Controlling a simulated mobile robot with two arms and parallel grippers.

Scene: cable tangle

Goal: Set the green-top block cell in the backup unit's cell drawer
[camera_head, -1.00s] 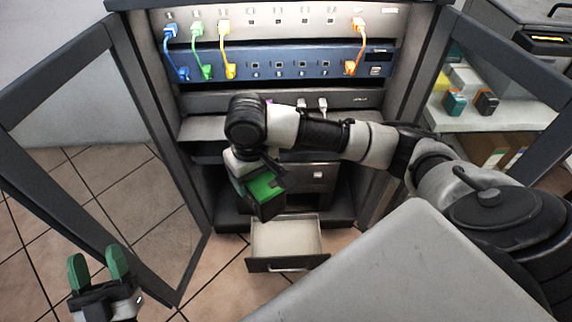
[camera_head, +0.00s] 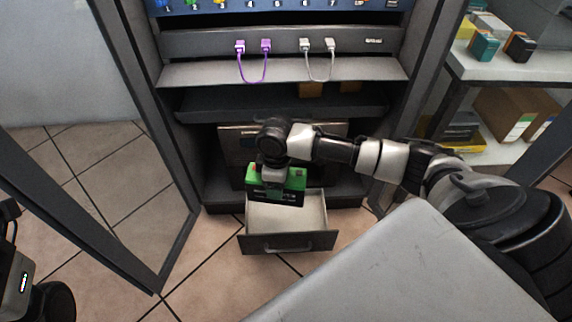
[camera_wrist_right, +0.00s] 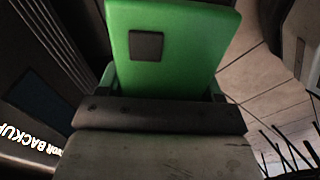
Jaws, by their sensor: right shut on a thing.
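The green-top block cell (camera_head: 283,189) has a green top and a dark body. My right gripper (camera_head: 272,176) is shut on it and holds it above the back part of the open cell drawer (camera_head: 289,242). In the right wrist view the green top (camera_wrist_right: 175,50) fills the middle, between the fingers of my right gripper (camera_wrist_right: 160,95). The drawer sticks out from the bottom of the rack; its pale inside shows and looks empty. The backup unit (camera_head: 240,140) is behind my arm and partly hidden. My left gripper is out of view; part of my left arm shows at the left edge.
The open rack doors stand left (camera_head: 95,190) and right. Above are a shelf with purple and white cables (camera_head: 253,70) and a blue panel. A grey surface (camera_head: 420,270) fills the lower right. A side shelf (camera_head: 510,65) holds boxes.

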